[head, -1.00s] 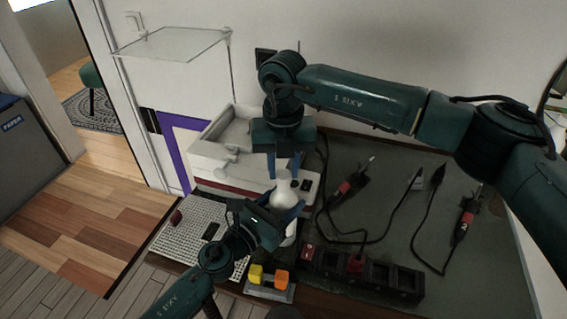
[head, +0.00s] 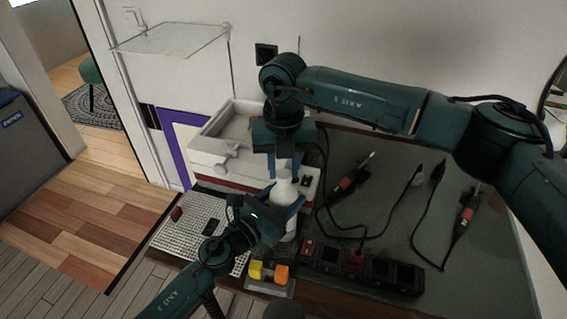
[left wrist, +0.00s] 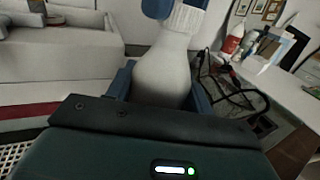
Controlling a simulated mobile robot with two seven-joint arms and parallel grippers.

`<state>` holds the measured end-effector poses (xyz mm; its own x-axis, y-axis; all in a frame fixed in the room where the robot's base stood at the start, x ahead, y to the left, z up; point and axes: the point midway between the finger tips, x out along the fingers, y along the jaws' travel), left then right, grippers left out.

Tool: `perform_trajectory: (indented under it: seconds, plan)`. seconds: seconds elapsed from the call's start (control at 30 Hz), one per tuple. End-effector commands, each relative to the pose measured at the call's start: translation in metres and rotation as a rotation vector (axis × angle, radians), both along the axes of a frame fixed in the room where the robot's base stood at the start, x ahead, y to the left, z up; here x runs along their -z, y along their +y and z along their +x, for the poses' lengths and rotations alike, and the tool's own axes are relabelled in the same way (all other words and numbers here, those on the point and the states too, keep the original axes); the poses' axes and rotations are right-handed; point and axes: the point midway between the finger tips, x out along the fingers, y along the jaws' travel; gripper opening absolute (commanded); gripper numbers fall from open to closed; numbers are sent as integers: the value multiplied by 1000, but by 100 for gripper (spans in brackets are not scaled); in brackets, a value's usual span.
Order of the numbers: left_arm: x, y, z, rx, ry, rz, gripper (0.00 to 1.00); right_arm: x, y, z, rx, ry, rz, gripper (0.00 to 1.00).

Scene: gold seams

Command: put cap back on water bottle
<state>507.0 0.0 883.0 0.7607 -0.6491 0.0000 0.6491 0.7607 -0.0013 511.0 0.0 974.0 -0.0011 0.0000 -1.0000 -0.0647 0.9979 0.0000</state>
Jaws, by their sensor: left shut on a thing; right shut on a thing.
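The white water bottle (head: 285,190) stands upright between my two grippers, and its pale body also shows in the left wrist view (left wrist: 163,76). My left gripper (head: 284,207) is shut on the bottle's body, with a blue finger on each side. My right gripper (head: 284,168) points down from above and is shut at the bottle's top. In the left wrist view its blue fingertips (left wrist: 174,8) hold a white ribbed cap (left wrist: 185,19) at the neck. The cap looks in line with the neck. I cannot tell whether it is threaded on.
A white box-like machine (head: 209,164) stands behind the bottle. A white perforated board (head: 188,232) lies at left. Yellow and orange blocks (head: 256,270) sit in front, beside a black power strip (head: 327,257). Cabled tools with red handles (head: 345,185) lie on the grey mat (head: 395,200) at right.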

Motion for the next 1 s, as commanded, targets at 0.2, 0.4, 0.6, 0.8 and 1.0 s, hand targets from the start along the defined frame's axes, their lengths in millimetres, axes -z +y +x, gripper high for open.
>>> perform_trajectory:
  seconds: [0.2,0.4,0.6,0.8,1.0]
  plan:
    - [0,0,0,0,0,0,0,0,-1,0,336,0,1,9]
    - [0,0,0,0,1,1,0,0,-3,-1,788,0,0,9]
    - [0,0,0,0,1,1,0,0,-4,-3,1240,1,1,9]
    - [0,0,0,0,1,1,0,0,-4,-5,1671,1,1,9]
    - [0,0,0,0,1,1,0,0,-4,-6,1925,1,1,9]
